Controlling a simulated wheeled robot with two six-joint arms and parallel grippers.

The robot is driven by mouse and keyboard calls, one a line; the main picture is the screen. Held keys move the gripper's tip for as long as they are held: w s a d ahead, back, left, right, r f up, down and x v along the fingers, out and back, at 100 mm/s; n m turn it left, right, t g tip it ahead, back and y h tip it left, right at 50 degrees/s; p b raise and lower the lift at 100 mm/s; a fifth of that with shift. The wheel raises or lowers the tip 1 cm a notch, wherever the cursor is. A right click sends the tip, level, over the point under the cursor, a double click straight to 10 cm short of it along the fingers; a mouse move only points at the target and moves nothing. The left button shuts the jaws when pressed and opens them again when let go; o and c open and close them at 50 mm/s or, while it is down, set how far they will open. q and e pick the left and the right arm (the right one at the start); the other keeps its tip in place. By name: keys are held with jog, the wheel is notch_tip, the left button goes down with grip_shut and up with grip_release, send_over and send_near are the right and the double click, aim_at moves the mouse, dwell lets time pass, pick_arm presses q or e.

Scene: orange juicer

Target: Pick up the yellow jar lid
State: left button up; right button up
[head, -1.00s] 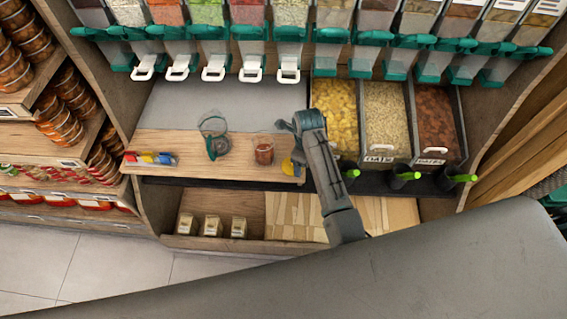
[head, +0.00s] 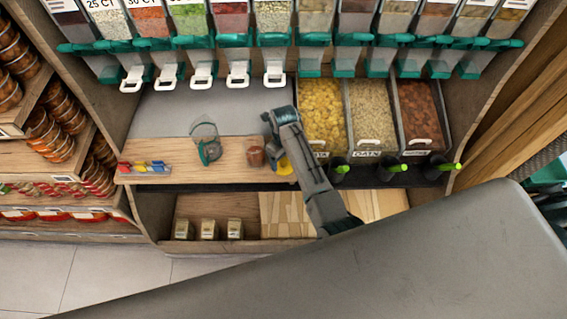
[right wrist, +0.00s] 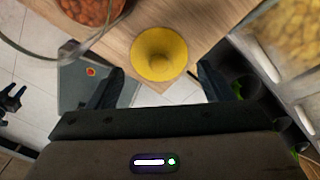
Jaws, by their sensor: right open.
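The yellow jar lid (head: 284,166) lies near the right front corner of the wooden board, partly hidden by my right gripper in the head view. In the right wrist view the lid (right wrist: 159,53) is round with a raised middle knob, near the board's edge. My right gripper (right wrist: 160,72) is open, its two dark fingertips apart on either side of the lid's lower part in the picture. No contact with the lid shows. My left gripper does not show in the head view.
A reddish-brown filled jar (head: 256,155) stands just left of the lid. A clear juicer-like container (head: 207,143) is farther left, then small colored items (head: 145,167). Food bins (head: 323,110) stand close on the right. Dispensers with white handles (head: 238,77) hang behind.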

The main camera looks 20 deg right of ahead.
aim_at(284, 163)
jog(key=shift+f, duration=1.55)
jog(key=c, duration=1)
jog(key=shift+s, duration=0.2)
grip_shut()
